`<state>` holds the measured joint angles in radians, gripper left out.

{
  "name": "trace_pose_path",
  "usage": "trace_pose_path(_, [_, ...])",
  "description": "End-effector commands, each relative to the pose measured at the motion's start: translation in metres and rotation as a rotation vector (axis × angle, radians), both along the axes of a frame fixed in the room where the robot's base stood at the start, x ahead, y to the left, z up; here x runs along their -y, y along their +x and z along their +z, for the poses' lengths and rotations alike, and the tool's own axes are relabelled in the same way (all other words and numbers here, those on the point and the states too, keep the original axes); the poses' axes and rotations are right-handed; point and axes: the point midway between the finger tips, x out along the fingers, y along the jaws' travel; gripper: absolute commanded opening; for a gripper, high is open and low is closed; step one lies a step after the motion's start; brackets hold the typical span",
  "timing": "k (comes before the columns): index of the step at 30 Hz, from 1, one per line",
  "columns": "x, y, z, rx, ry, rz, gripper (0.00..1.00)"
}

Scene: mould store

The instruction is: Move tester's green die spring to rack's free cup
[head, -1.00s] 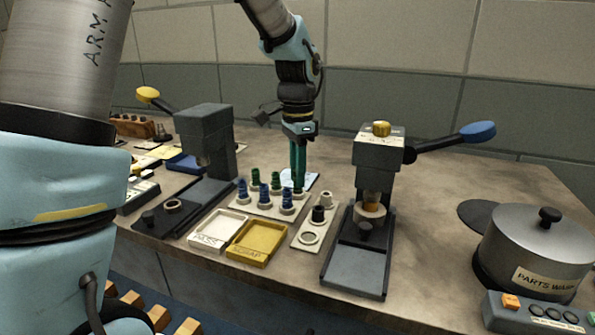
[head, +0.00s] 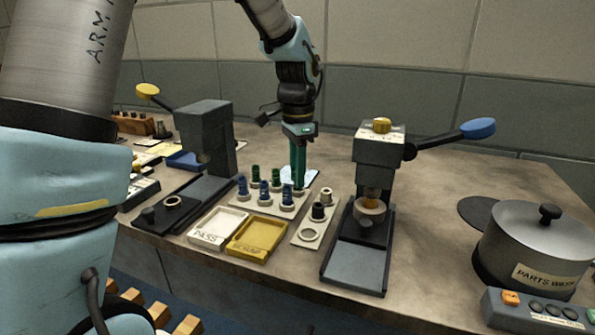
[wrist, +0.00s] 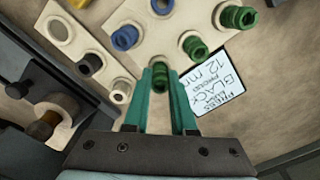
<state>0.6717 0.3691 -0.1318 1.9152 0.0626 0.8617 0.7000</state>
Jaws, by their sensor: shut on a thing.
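My gripper (head: 299,187) points straight down at the back right corner of the pale rack (head: 236,204). In the wrist view its two teal fingers (wrist: 160,74) are shut on a green die spring (wrist: 159,90), upright between the tips. The spring is over or in the rack's corner cup; the fingers hide whether it touches the bottom. The rack's other cups hold blue springs (wrist: 125,38) and green springs (wrist: 195,48). The press with the blue-knobbed lever (head: 380,150) stands to the right, and a press with a yellow-knobbed lever (head: 205,130) to the left.
A white PASS tray (head: 217,229) and a yellow SCRAP tray (head: 257,238) lie in front of the rack. A small plate (head: 308,235) with bushes stands right of them. A printed card (wrist: 212,85) lies beside the rack. A lidded pot (head: 535,250) stands far right.

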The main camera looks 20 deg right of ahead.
Motion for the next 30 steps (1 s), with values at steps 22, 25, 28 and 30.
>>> trace_pose_path(22, [0.0000, 0.0000, -0.0071, 0.000, 0.000, 0.000, 0.35])
trace_pose_path(25, [0.0000, 0.0000, -0.0071, 0.000, 0.000, 0.000, 0.47])
trace_pose_path(28, [-0.0001, 0.0000, -0.0071, 0.000, 0.000, 0.000, 0.58])
trace_pose_path(30, [-0.0001, 0.0000, -0.0071, 0.000, 0.000, 0.000, 0.59])
